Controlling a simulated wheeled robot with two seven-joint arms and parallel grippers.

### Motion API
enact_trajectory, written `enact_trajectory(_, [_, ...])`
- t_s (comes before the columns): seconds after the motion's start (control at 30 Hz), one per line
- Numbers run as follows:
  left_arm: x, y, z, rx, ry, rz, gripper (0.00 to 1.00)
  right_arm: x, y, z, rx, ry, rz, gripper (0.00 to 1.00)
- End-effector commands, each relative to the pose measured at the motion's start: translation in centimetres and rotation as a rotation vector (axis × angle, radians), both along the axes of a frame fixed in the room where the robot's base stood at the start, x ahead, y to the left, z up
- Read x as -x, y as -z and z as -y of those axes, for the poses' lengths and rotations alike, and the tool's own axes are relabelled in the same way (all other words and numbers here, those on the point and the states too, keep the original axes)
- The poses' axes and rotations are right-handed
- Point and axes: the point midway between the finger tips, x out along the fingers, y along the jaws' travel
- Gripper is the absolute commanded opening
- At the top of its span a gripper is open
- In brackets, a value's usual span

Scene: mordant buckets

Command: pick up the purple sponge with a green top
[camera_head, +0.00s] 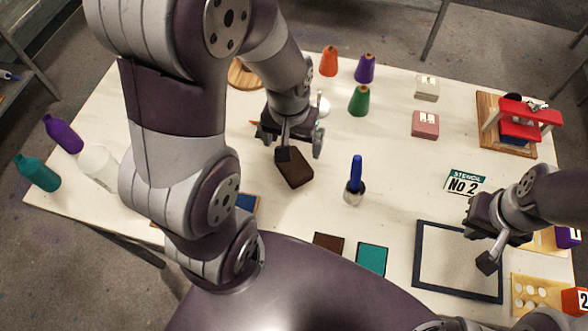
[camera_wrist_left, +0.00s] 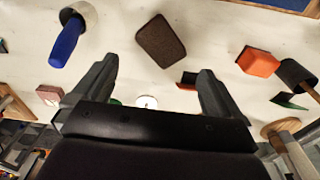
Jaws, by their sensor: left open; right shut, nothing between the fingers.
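I cannot make out a purple sponge with a green top for sure in either view. My left gripper (camera_head: 302,148) is open and empty above the middle of the table; its fingers also show in the left wrist view (camera_wrist_left: 156,72). A dark brown block (camera_head: 294,170) lies just by its fingertips in the head view; a brown block (camera_wrist_left: 161,41) lies beyond the fingers in the wrist view. A small green piece (camera_wrist_left: 290,101) lies right of the fingers there, too little shown to name. My right gripper (camera_head: 487,260) is shut and empty over the dark frame.
A pink block (camera_head: 425,124) and a red press (camera_head: 529,115) are at right. My left arm hides much of the left table.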

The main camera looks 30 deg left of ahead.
Motion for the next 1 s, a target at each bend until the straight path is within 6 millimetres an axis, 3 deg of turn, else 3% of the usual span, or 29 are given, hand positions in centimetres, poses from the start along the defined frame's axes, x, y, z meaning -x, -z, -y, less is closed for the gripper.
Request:
enact_trajectory(0.03, [-1.1,1.8,-0.5,0.011,-0.167,-0.018,0.99,0.0,1.7,0.0,0.000,0.000,-0.001,0.00])
enact_trajectory(0.13, [-2.4,1.9,-1.0,0.025,-0.510,-0.046,0.99,0.0,1.8,0.0,0.000,0.000,0.000,0.00])
enact_trajectory(0.3, [-2.6,1.6,-1.0,0.032,-0.819,-0.067,0.99,0.0,1.4,0.0,0.000,0.000,0.001,0.00])
enact_trajectory(0.53, [-2.4,6.6,-1.0,0.030,-0.843,-0.071,0.99,0.0,1.3,0.0,0.000,0.000,0.000,0.00])
enact_trajectory(1.0, [-2.4,13.5,-1.0,0.032,-0.840,-0.067,0.99,0.0,0.6,0.0,0.000,0.000,0.000,0.00])
